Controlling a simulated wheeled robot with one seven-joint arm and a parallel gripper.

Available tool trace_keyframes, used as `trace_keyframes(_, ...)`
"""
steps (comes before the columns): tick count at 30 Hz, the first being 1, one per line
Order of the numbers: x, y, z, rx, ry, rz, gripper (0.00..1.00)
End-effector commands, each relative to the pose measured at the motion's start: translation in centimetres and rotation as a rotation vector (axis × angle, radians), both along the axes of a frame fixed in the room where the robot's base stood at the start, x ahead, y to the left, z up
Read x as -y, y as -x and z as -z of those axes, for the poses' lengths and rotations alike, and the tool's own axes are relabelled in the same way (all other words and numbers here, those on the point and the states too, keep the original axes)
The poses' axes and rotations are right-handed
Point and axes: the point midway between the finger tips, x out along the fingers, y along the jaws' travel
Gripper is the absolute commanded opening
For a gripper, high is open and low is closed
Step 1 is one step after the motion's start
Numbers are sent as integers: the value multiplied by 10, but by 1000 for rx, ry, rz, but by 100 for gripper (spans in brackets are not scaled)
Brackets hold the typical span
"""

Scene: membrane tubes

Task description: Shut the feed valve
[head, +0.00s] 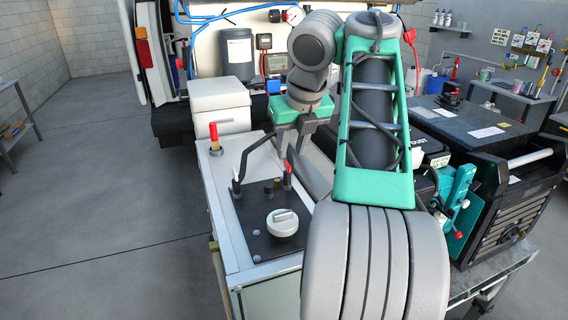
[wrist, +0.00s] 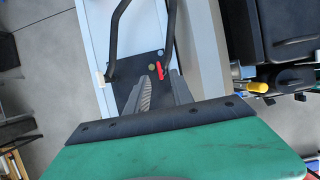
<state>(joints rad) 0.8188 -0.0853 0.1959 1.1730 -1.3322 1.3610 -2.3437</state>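No label marks the feed valve, so I cannot tell which fitting it is. My gripper (head: 291,158) points down above the panel's far right part. Its grey fingers (wrist: 165,80) stand apart, with nothing clearly held. The round knob is hidden in the wrist view.
Dark curved tubes (head: 242,158) rise close to the gripper. A red-topped brass fitting (head: 213,135) stands at the cabinet's far left corner. White boxes (head: 219,103) stand behind. A black machine (head: 510,195) fills the right side.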

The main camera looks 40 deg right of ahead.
Motion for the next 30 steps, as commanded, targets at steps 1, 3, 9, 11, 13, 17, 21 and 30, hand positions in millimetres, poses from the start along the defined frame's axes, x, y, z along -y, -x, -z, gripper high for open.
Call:
trace_keyframes(1,0,-4,20,-1,-1,0,28)
trace_keyframes(3,1,-9,31,-1,-2,-1,28)
trace_keyframes(9,3,-17,42,1,-1,0,28)
trace_keyframes(11,3,-17,41,1,-1,0,28)
trace_keyframes(13,3,-17,40,1,-1,-2,28)
trace_keyframes(17,2,-18,40,2,-2,-2,25)
trace_keyframes(21,2,-17,41,1,-2,-2,13)
trace_keyframes(30,2,-17,41,1,-2,-2,0)
